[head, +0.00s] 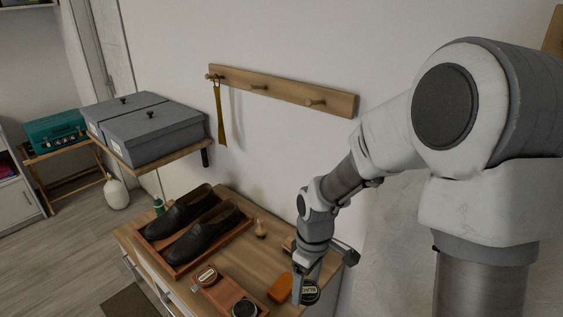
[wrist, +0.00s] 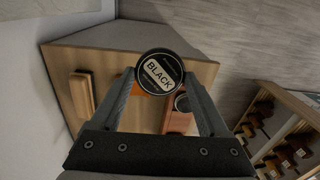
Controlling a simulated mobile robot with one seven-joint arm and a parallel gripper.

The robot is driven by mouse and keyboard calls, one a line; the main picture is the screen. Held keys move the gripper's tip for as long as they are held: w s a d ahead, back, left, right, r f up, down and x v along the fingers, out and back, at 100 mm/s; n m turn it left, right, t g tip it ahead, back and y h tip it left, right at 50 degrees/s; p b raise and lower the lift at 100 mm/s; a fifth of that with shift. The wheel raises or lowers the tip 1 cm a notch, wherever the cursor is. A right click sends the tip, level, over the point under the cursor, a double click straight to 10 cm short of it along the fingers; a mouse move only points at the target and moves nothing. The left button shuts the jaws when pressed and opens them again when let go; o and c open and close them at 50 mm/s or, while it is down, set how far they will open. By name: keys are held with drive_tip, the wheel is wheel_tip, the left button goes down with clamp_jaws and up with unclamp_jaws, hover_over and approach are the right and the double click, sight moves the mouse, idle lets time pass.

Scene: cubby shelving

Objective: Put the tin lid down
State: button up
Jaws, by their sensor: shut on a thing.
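The tin lid (head: 310,293) is a round dark disc with a pale label. In the wrist view the lid (wrist: 159,72) reads BLACK and sits between my two fingertips. My gripper (head: 304,286) is shut on it, above the front right part of the wooden cabinet top (head: 262,262). An open dark tin (head: 244,308) sits at the near end of a reddish-brown wooden tray (head: 224,291); it also shows in the wrist view (wrist: 182,103), below and right of the lid. The gap between lid and cabinet top is hard to judge.
An orange block (head: 280,288) lies left of my gripper. Black shoes (head: 190,228) stand in a larger tray behind, near a small wooden-handled brush (head: 261,229). A peg rail (head: 282,92) is on the wall.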

drive_tip(key=w+d+f+m, duration=0.3)
drive_tip(key=w+d+m, duration=0.2)
drive_tip(key=d+m, duration=0.4)
drive_tip(key=s+f+m, duration=0.1)
drive_tip(key=s+f, duration=0.3)
drive_tip(key=f, duration=1.1)
drive_tip(key=shift+s+a+m+t, duration=0.2)
drive_tip(key=shift+a+m+t, duration=0.1)
